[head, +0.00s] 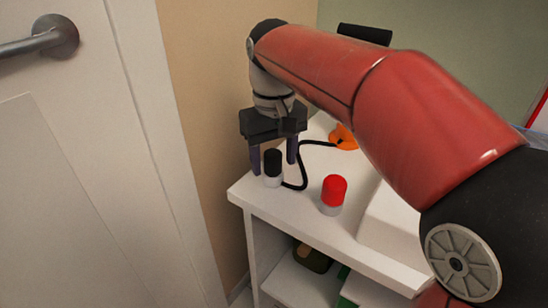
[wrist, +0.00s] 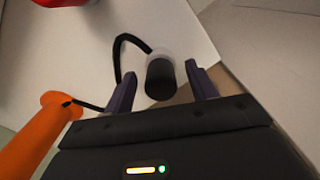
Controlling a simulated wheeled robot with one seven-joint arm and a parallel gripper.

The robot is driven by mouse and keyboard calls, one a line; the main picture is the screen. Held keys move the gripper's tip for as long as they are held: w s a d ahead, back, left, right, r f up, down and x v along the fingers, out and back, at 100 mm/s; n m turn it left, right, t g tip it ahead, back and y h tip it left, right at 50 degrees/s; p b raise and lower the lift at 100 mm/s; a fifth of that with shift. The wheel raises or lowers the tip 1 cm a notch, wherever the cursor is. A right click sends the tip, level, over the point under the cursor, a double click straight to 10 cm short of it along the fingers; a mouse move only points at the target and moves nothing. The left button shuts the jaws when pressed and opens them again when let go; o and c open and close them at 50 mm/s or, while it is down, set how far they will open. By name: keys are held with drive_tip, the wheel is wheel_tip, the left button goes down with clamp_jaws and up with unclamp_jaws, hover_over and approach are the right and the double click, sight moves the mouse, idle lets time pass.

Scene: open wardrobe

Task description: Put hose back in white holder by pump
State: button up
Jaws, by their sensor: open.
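An upright cylinder with a black top (head: 273,160) and a white lower part (head: 272,181) stands near the left corner of the white cabinet top. A thin black hose (head: 302,178) loops from the orange pump (head: 343,137) to the white part; I cannot tell how it joins there. My gripper (head: 274,166) is open and points down, one finger on each side of the black top. In the wrist view the black top (wrist: 161,80) is between the open fingers, apart from both, with the white part (wrist: 159,56) beyond. The pump also shows in the wrist view (wrist: 35,135).
A red-topped white cylinder (head: 333,193) stands on the cabinet top (head: 283,215), right of the gripper. A white box-like block (head: 392,225) sits farther right. A tan wall (head: 205,110) and white door (head: 75,150) are close on the left. Dark and green items lie on the shelf below.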

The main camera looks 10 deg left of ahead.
sight(274, 155)
wheel_tip(274, 155, up, 7)
drive_tip(key=shift+r+p, duration=0.1)
drive_tip(key=shift+p, duration=0.6)
